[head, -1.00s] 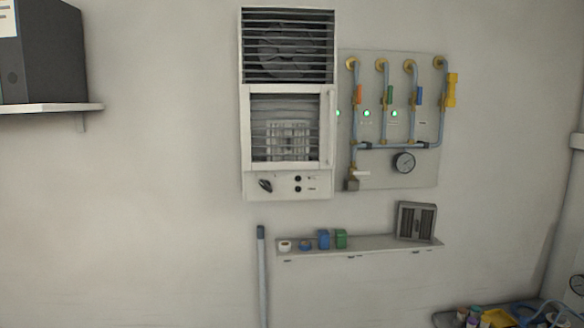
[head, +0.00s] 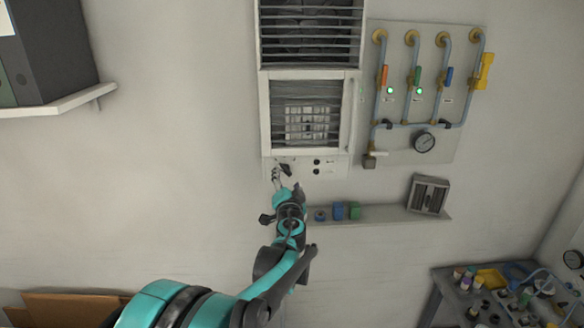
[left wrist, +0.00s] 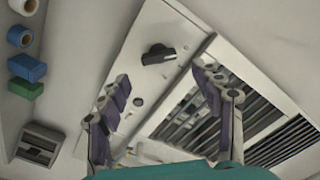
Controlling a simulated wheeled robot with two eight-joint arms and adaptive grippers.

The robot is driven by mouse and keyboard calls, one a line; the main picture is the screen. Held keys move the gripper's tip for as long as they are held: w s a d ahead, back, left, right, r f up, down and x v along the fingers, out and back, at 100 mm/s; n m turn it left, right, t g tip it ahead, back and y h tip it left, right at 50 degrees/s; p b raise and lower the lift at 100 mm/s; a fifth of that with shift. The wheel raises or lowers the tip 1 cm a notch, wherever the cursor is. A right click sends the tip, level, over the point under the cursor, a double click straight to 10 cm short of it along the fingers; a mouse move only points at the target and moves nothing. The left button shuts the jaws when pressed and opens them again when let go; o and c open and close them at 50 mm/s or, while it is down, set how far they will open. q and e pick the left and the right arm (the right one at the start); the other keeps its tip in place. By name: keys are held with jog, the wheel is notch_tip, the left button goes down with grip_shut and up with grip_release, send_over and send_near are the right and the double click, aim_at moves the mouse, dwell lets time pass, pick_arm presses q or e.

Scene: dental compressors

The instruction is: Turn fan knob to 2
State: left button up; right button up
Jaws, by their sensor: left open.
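The fan unit (head: 264,110) is a white wall box with a slatted grille above and a framed window below. Its dark fan knob (head: 286,169) sits on the lower panel, at the left, beside two small black buttons (head: 317,166). My left gripper (head: 279,178) is raised in front of this panel, just left of and below the knob. In the left wrist view the knob (left wrist: 158,54) shows on the white panel, beyond the fingers. The number marks are too small to read. My right gripper does not show.
A narrow shelf (head: 395,215) with a blue box (head: 339,210), a green box (head: 354,210) and a grey vent box (head: 429,194) runs below the unit. A pipe panel with valves and a gauge (head: 424,142) hangs to the right.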

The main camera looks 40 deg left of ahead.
aim_at(286, 171)
pick_arm(q)
jog(key=x, duration=0.5)
jog(key=shift+w+a+f+p, duration=0.1)
jog(key=shift+w+a+p, duration=0.05)
jog(key=shift+p, duration=0.25)
jog(key=shift+c, duration=0.4)
jog(key=c, duration=1.1)
